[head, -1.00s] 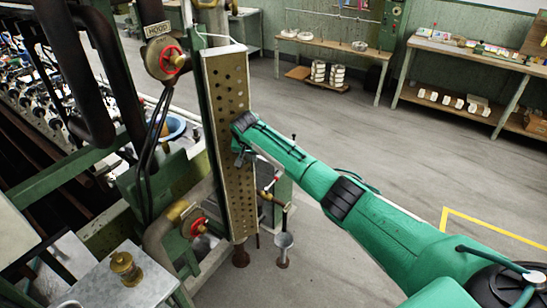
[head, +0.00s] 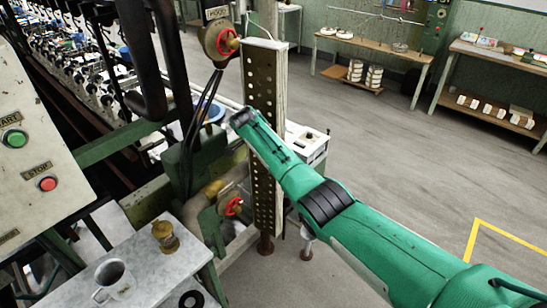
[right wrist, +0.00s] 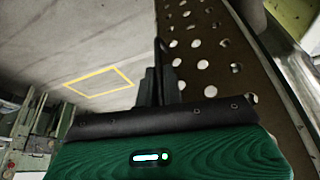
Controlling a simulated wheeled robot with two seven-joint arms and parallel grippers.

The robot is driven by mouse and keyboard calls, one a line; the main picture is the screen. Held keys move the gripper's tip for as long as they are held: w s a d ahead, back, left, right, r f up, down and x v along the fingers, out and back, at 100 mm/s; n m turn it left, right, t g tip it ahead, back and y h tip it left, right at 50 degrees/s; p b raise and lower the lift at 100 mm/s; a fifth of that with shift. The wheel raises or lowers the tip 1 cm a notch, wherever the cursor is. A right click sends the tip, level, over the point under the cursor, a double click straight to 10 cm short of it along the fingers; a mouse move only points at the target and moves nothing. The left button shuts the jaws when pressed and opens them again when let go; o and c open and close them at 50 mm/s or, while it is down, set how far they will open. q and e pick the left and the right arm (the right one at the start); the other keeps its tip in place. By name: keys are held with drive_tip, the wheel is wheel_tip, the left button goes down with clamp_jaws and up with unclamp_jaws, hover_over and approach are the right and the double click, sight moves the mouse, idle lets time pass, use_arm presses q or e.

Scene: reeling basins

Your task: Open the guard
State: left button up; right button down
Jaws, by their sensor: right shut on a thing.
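The guard is a tall, narrow perforated metal panel (head: 263,90), upright beside the machine's post. In the right wrist view the guard (right wrist: 205,60) runs down the right side with its rows of holes. My right gripper (head: 240,119) reaches in from the right at the guard's mid height. In the right wrist view its dark fingers (right wrist: 158,82) are close together at the guard's edge, shut on it. The exact spot held is hidden by the gripper. My left gripper is not in view.
A control box (head: 30,150) with green and red buttons is at left. Open floor (head: 400,150) lies to the right.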

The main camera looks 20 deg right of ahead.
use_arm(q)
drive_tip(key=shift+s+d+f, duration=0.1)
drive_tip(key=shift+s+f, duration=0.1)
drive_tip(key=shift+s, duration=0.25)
use_arm(e)
drive_tip(key=shift+a, duration=0.95)
drive_tip(key=shift+r, duration=0.1)
drive_tip(key=c, duration=1.5)
unclamp_jaws()
drive_tip(key=shift+w, duration=0.1)
drive_tip(key=shift+c, duration=0.2)
